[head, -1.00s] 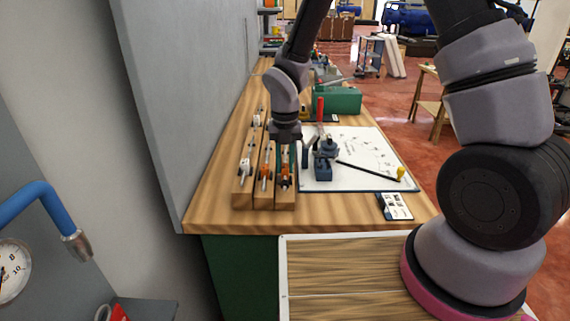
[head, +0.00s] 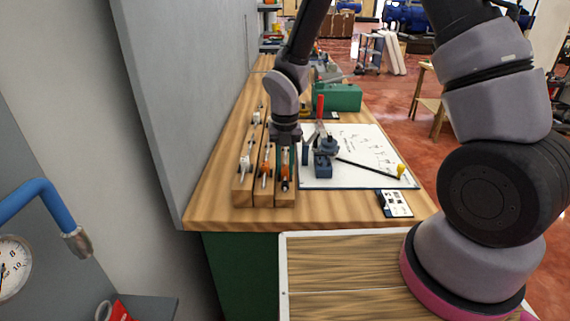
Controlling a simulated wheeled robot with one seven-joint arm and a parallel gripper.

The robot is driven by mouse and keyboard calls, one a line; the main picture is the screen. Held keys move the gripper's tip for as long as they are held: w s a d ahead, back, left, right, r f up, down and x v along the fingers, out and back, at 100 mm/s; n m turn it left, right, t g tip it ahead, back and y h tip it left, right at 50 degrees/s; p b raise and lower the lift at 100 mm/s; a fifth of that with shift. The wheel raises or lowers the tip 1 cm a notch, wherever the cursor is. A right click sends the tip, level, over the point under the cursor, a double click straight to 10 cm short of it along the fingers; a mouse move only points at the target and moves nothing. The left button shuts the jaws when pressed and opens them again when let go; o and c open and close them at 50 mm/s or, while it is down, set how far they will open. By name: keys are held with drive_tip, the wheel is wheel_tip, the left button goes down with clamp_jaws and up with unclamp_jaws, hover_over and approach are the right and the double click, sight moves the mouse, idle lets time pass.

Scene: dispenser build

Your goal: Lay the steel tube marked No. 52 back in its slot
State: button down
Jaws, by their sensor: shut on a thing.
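My gripper (head: 285,151) points down over the right-hand block of the wooden rack (head: 242,198). It is shut on a slim thing that I take to be the steel tube (head: 285,172), mostly hidden by the gripper and very small here. No number can be read on it. The tube lies along the right block, low over or in its slot; I cannot tell whether it touches the bottom. The middle block holds a thin piece with an orange part (head: 265,170). The left block holds one with a white part (head: 244,166).
A white board with drawings (head: 350,150) lies right of the rack, with a dark blue stand (head: 323,167) and a yellow-ended black rod (head: 370,169) on it. A green box (head: 338,97) stands behind. A grey wall borders the left.

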drive_tip(key=shift+f, duration=0.2)
drive_tip(key=c, duration=0.6)
unclamp_jaws()
drive_tip(key=shift+c, duration=0.7)
drive_tip(key=shift+r, duration=3.55)
